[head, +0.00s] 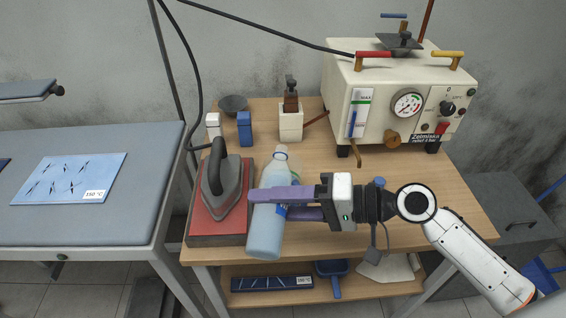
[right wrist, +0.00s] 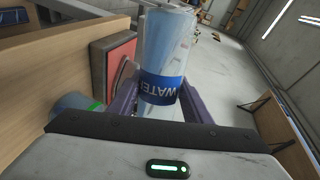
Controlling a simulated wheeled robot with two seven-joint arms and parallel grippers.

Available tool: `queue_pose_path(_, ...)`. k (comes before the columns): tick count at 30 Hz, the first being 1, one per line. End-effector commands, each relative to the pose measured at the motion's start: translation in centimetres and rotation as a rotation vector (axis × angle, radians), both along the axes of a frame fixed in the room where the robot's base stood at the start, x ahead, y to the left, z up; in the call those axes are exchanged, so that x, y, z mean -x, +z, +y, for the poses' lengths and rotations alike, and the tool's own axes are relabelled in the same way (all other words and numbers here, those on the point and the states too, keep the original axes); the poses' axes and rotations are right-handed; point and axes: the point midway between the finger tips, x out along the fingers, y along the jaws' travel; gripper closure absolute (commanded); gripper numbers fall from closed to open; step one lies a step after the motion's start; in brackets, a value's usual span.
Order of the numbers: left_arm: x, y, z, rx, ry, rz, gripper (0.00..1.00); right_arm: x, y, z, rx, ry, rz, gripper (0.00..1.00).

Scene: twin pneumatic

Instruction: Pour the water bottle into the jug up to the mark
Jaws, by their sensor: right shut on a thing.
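The water bottle (head: 266,232) is pale, translucent blue with a white cap and a blue label. My right gripper (head: 270,204) is shut around its middle, near the front edge of the wooden table, and the bottle leans slightly. In the right wrist view the bottle (right wrist: 165,45) stands between the purple fingers, its WATER label upside down. A bluish rounded vessel with a green band (right wrist: 75,110), perhaps the jug, shows at the lower left of that view, partly hidden. My left gripper is out of view.
An iron (head: 222,187) rests on a red pad left of the bottle. A cream steam generator (head: 385,85) stands at the back right. Small bottles and a bowl (head: 233,104) stand at the back. A padded board (head: 120,150) is to the left.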

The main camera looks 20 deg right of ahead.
Motion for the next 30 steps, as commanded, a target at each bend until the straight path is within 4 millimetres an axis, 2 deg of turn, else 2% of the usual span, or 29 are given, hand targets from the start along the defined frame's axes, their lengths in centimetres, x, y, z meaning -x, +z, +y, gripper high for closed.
queue_pose_path(30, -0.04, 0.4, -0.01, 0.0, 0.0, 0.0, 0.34, -0.16, 0.93, -0.06, -0.03, 0.0, 0.051, 0.93)
